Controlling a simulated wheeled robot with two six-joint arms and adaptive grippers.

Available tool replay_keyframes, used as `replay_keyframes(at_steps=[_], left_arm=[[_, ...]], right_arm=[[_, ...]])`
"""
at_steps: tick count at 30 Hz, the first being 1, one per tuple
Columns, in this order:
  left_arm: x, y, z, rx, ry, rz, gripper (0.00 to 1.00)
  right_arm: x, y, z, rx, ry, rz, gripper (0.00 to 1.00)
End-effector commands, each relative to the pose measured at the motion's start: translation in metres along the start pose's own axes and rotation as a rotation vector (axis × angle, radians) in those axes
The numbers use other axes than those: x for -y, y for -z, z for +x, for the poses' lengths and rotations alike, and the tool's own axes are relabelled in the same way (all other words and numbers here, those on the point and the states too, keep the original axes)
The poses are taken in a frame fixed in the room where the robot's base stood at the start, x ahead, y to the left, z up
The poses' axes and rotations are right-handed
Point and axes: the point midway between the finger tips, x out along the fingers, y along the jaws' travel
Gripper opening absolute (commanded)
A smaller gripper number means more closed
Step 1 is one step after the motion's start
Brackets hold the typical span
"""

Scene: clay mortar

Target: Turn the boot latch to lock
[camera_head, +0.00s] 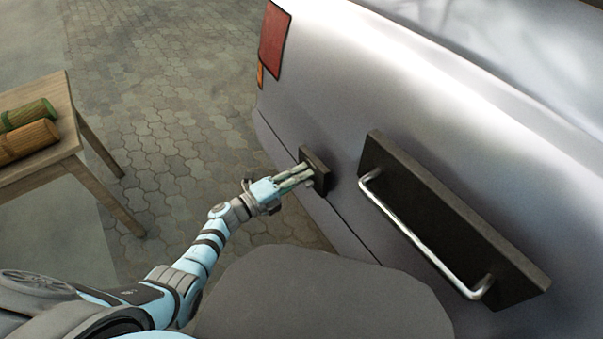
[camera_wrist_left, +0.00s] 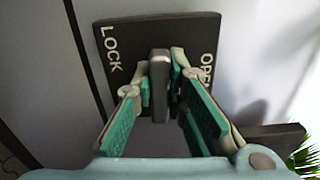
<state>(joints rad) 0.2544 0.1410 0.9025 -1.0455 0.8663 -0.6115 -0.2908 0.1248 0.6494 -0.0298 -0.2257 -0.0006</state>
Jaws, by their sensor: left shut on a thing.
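The boot latch is a dark plate (camera_head: 323,174) on the silver car boot (camera_head: 400,95), left of a larger handle. In the left wrist view the plate (camera_wrist_left: 130,50) carries the word LOCK on the left and OPEN on the right. A grey upright latch bar (camera_wrist_left: 160,85) stands out from the plate between the two words. My left gripper (camera_head: 304,174) is at the plate, with its fingers (camera_wrist_left: 160,76) on both sides of the bar, shut on it. In the head view the fingers hide the bar. My right gripper is out of view.
A dark panel (camera_head: 440,200) with a silver handle bar (camera_head: 415,238) sits on the boot to the right of the latch. A wooden table (camera_head: 45,88) with green and orange rolls (camera_head: 28,140) stands at the left. Paving between table and car is clear.

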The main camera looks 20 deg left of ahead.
Motion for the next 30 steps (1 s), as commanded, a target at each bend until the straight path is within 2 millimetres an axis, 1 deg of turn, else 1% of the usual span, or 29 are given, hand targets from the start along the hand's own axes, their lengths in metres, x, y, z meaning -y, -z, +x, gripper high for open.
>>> replay_keyframes(at_steps=[9, 21, 22, 25, 30], left_arm=[[-0.002, 0.001, -0.001, 0.000, -0.003, -0.076, 0.00], [-0.002, 0.001, -0.001, 0.000, -0.003, -0.082, 0.00], [-0.002, 0.001, -0.001, 0.000, -0.003, -0.082, 0.17], [-0.002, 0.001, -0.001, 0.000, -0.002, -0.081, 0.33], [-0.001, 0.000, 0.000, 0.000, -0.002, -0.080, 0.33]], right_arm=[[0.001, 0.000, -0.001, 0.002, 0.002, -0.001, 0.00], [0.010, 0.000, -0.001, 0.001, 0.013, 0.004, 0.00], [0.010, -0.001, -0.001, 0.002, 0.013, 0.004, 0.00], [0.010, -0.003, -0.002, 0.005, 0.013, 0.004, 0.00], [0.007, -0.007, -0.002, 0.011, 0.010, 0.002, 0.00]])
